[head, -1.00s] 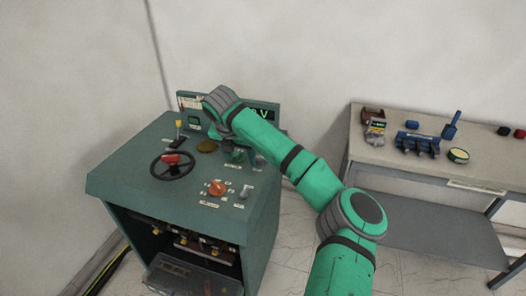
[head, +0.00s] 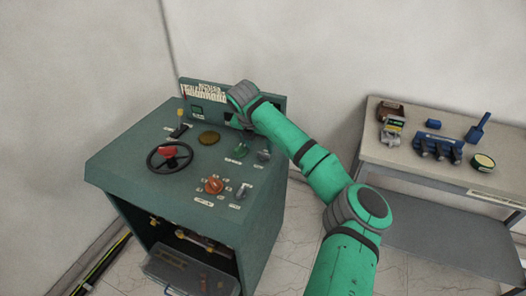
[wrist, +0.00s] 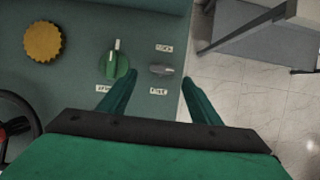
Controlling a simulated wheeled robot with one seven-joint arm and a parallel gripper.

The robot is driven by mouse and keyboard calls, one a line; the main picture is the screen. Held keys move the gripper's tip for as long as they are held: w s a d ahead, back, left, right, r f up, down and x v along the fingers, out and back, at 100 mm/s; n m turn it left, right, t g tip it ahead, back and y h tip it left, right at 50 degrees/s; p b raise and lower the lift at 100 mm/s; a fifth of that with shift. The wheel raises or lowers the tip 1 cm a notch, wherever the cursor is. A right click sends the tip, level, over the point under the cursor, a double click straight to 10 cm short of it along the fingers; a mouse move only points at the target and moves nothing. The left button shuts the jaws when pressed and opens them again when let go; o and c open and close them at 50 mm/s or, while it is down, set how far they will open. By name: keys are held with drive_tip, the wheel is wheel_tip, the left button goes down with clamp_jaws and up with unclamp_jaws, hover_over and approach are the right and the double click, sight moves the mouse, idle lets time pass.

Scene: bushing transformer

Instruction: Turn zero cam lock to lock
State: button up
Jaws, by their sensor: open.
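The zero cam lock appears to be the small grey knob (wrist: 162,70) between a label reading LOCK above and one that seems to read FREE below. Its handle lies roughly sideways in the wrist view. In the head view, a grey knob (head: 264,155) at the right of the console top seems to be the same one. My gripper (wrist: 158,77) is open and empty. Its two fingers show in the wrist view on either side of the grey knob, which appears between the tips; their height above it is unclear. My arm hides the gripper in the head view.
A green knob (wrist: 114,65) sits just left of the fingers, with a yellow knurled knob (wrist: 43,41) further left. The console also carries a handwheel (head: 170,157) and an orange knob (head: 214,185). A workbench (head: 400,160) stands to the right, across open floor.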

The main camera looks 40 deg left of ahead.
sight(263, 153)
drive_tip(key=shift+w+x, duration=0.1)
drive_tip(key=shift+x, duration=1.25)
drive_tip(key=shift+w+x, duration=0.15)
drive_tip(key=shift+x, duration=1.2)
drive_tip(key=shift+d, duration=0.15)
drive_tip(key=shift+c, duration=0.4)
drive_tip(key=c, duration=1)
